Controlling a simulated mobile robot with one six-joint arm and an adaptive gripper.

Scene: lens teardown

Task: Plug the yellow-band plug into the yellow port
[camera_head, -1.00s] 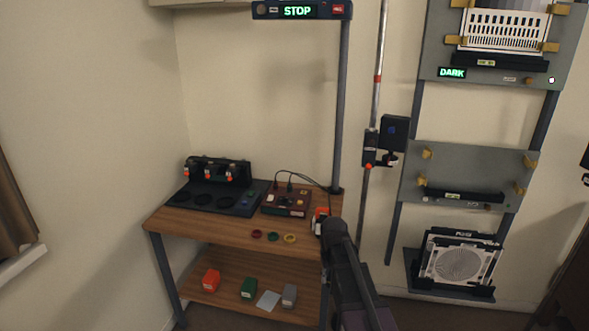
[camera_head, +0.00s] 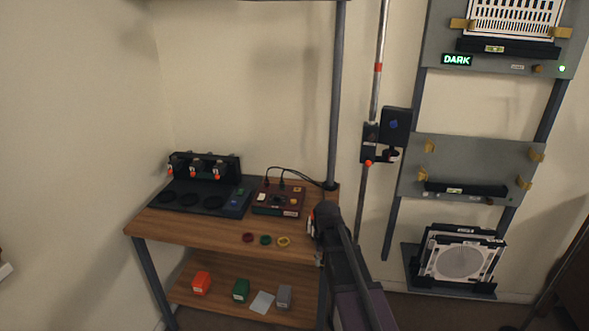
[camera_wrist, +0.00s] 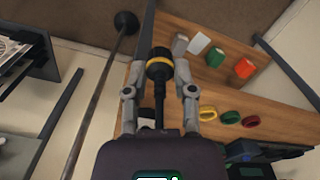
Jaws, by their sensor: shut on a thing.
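The black plug with a yellow band (camera_wrist: 160,66) is between the fingers of my gripper (camera_wrist: 160,85), which is shut on it. A dark cord or stem runs from the plug back toward my wrist. In the head view my gripper (camera_head: 318,222) is at the right front corner of the wooden bench, and the plug cannot be made out there. A dark red box (camera_head: 268,208) sits on the bench with cables in its top. A small yellowish spot shows on its top right, but I cannot tell whether it is the yellow port.
Red (camera_head: 248,238), green (camera_head: 265,240) and yellow (camera_head: 283,241) rings lie near the bench front (camera_head: 190,232). A black station (camera_head: 222,207) stands left of the box. A post (camera_head: 336,110) rises at the back right corner. Orange, green and grey blocks lie on the lower shelf.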

